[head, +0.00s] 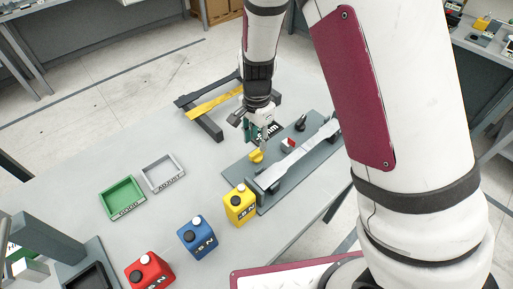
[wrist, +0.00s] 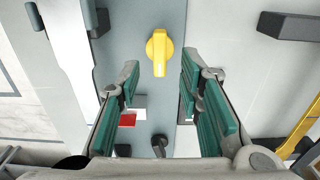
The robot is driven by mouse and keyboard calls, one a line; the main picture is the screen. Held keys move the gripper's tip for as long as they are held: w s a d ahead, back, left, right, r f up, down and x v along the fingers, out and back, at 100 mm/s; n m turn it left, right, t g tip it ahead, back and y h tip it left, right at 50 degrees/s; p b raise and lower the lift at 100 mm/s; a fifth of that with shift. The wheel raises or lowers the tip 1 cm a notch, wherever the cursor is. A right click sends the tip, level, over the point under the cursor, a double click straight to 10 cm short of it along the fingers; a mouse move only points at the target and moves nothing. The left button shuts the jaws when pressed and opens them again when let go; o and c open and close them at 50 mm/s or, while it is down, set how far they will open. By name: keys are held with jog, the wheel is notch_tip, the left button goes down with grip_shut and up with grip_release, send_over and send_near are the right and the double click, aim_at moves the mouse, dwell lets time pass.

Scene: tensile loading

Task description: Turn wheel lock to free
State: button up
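A yellow knob (head: 256,156) with a raised bar sits on the grey fixture plate (head: 235,170). In the wrist view the knob (wrist: 159,52) lies just beyond my fingertips, centred between them, its bar pointing down the picture. Nothing shows which part is named the wheel lock; the knob is the only yellow turning part I see on the plate. My gripper (wrist: 160,82) is open and empty, its green-padded fingers apart on either side. In the head view my gripper (head: 262,131) hangs over the plate, behind the knob.
A red-and-white block (head: 288,143) and a small black lever (head: 300,122) stand on the plate beside a long pale bar (head: 298,155). Yellow (head: 240,205), blue (head: 197,237) and red (head: 149,272) weights stand in front. Green (head: 122,198) and grey (head: 163,173) trays lie left.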

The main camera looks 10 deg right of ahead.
aim_at(257, 151)
jog(key=shift+f, duration=2.6)
grip_shut()
